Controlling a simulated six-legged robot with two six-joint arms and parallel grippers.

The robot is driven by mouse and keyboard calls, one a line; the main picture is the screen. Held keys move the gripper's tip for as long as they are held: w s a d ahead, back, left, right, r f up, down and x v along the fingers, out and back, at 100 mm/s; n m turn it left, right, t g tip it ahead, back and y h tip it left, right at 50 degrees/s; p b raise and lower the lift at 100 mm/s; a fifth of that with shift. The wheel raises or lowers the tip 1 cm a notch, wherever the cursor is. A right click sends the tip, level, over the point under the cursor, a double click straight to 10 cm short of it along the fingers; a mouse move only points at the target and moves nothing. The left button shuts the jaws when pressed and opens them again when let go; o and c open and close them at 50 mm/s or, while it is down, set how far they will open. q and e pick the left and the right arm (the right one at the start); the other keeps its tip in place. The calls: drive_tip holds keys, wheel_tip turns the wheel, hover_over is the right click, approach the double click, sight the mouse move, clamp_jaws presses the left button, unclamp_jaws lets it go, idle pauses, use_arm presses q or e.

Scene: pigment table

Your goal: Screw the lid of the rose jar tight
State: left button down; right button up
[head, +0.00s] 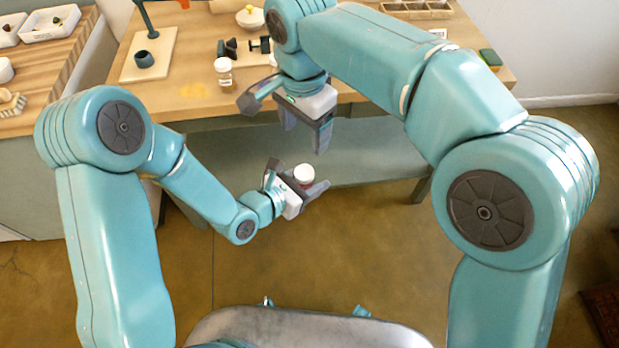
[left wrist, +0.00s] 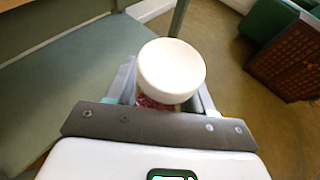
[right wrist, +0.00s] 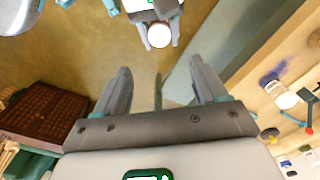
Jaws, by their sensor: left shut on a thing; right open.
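The rose jar (left wrist: 155,102) is mostly hidden under its white lid, with a bit of rose-coloured content showing between my left fingers. The white lid (left wrist: 171,70) sits on top of the jar; I cannot tell how tight it is. My left gripper (head: 305,184) is shut on the jar and holds it in the air in front of the table. The lid also shows in the head view (head: 304,173) and the right wrist view (right wrist: 158,35). My right gripper (head: 305,138) is open and empty, above the left one, fingers pointing down. The jar is apart from it.
The wooden table (head: 330,101) behind bears a small jar with a white lid (head: 223,71), a dark clamp-like tool (head: 243,48) and a stand on a board (head: 145,60). White trays (head: 52,23) stand on the left counter. Open floor lies below my grippers.

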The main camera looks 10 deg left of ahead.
drive_tip(key=w+d+f+n+t, duration=0.1)
drive_tip(key=w+d+f+n, duration=0.25)
drive_tip(key=d+f, duration=0.55)
wheel_tip(320, 180, down, 11)
drive_tip(key=s+d+n+y, duration=0.1)
drive_tip(key=s+d+n, duration=0.1)
drive_tip(key=d, duration=0.1)
drive_tip(key=s+d+f+y, duration=0.1)
drive_tip(key=s+d+f, duration=0.1)
drive_tip(key=s+f, duration=0.6)
drive_tip(key=s+d+f+y, duration=0.2)
drive_tip(key=s+d+f, duration=0.1)
drive_tip(key=s+f, duration=0.5)
drive_tip(key=s, duration=0.2)
drive_tip(key=shift+s+g, duration=0.3)
drive_tip(key=shift+s, duration=0.1)
